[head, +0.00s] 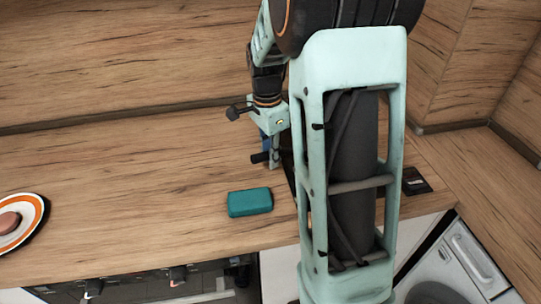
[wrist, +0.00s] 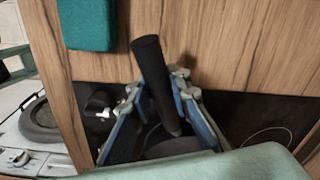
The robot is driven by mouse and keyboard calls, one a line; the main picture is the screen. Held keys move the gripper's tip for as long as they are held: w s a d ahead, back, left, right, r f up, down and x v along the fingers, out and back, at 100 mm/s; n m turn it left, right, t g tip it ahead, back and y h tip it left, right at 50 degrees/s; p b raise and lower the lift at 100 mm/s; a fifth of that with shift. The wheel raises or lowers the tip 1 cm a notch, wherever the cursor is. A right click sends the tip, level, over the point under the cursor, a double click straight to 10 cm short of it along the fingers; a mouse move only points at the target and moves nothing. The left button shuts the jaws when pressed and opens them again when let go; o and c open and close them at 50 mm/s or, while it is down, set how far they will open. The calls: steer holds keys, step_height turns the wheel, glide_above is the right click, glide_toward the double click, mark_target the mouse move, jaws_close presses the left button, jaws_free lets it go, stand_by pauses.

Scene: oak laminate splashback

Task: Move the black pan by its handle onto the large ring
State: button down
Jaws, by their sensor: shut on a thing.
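The black pan shows in the wrist view by its straight dark handle (wrist: 150,65). Its body (wrist: 172,147) is mostly hidden behind my fingers and the pale arm part at the bottom edge. My gripper (wrist: 158,108) is shut on the handle, one blue finger on each side. In the head view my gripper (head: 268,157) is low over the counter, and my arm hides most of the pan. The dark hob (wrist: 235,110) lies below the pan. A thin pale ring line (wrist: 270,136) shows on its right part; I cannot tell its full size.
A teal block (head: 250,202) lies on the wooden counter left of my arm, also at the top of the wrist view (wrist: 88,22). A plate with an orange band (head: 38,212) holds a pinkish item at far left. A white appliance (head: 460,262) stands at lower right. The counter between plate and block is clear.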

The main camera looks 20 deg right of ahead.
steer(key=shift+f+b, duration=0.3)
steer(key=shift+f, duration=0.05)
stand_by(0.3)
steer(key=c, duration=1.7)
jaws_free()
steer(key=shift+a, duration=0.1)
steer(key=shift+s+a, duration=0.15)
steer(key=shift+a, duration=0.95)
steer(key=shift+s+a, duration=0.2)
steer(key=shift+a, duration=0.95)
steer(key=shift+s+a, duration=0.15)
steer(key=shift+a, duration=0.95)
steer(key=shift+r, duration=0.1)
